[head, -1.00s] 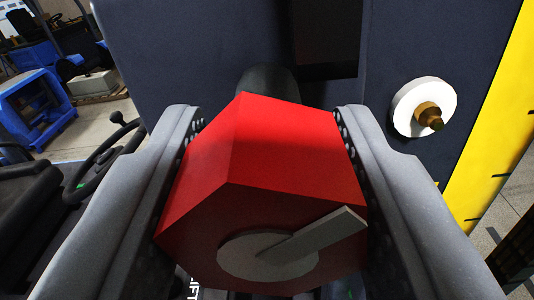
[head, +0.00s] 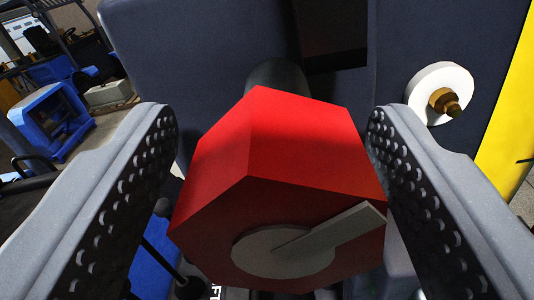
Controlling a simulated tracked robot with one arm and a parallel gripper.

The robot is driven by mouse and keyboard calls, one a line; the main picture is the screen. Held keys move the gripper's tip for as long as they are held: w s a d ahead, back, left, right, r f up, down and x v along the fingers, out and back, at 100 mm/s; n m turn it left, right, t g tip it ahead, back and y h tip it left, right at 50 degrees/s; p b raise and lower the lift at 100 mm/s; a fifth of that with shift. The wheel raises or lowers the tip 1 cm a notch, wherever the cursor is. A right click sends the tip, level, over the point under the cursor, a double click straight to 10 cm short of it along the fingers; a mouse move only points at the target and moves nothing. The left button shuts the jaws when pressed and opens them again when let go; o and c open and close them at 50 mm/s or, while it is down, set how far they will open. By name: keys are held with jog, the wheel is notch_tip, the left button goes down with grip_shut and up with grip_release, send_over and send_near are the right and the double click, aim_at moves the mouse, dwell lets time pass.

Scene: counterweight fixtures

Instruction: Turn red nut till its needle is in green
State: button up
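The red nut (head: 285,150) is a large red hexagonal block in the middle of the head view, on a dark round shaft (head: 278,76) that comes out of the dark panel. On its front face is a grey disc with a grey needle (head: 330,232) that points to the right and slightly up. My gripper (head: 280,190) is open, with one studded finger on each side of the nut. There is a gap between the nut and the left finger, and a smaller one at the right. No green zone is clearly seen around the needle.
A white disc with a brass stud (head: 441,95) sits on the dark panel (head: 215,50) at the upper right, near the right finger. A yellow strip (head: 508,110) stands at the right edge. Blue machinery (head: 48,118) is far off at the left.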

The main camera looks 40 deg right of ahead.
jog(key=shift+a, duration=0.15)
jog(key=b+v, duration=0.2)
jog(key=v, duration=1.1)
jog(key=shift+s+a+b, duration=0.2)
jog(key=shift+s+b, duration=0.05)
jog(key=shift+b, duration=0.1)
jog(key=d+f+n+y+b, duration=0.1)
jog(key=d+n+y+b, duration=0.1)
jog(key=d+n, duration=0.1)
jog(key=s+d+f+n+t+y+b, duration=0.1)
jog(key=d+n+y+b, duration=0.1)
jog(key=d+n, duration=0.1)
jog(key=d+f+n+t+y+b, duration=0.1)
jog(key=d+n+y+b, duration=0.1)
jog(key=d+n, duration=0.2)
jog(key=shift+s+d+b, duration=0.25)
jog(key=shift+s+b, duration=0.05)
jog(key=shift+b, duration=0.05)
jog(key=s+f+n+t+y+b, duration=0.1)
jog(key=s+f+y+b, duration=0.2)
jog(key=s, duration=0.4)
jog(key=s+d+f+n+t+y+b, duration=0.1)
jog(key=s+f+n+y+b, duration=0.1)
jog(key=s+f+y, duration=0.3)
jog(key=s+f+b, duration=0.1)
jog(key=s, duration=0.2)
jog(key=shift+s+f+t+y, duration=0.25)
jog(key=shift+f+t+y, duration=0.05)
jog(key=shift+t, duration=0.1)
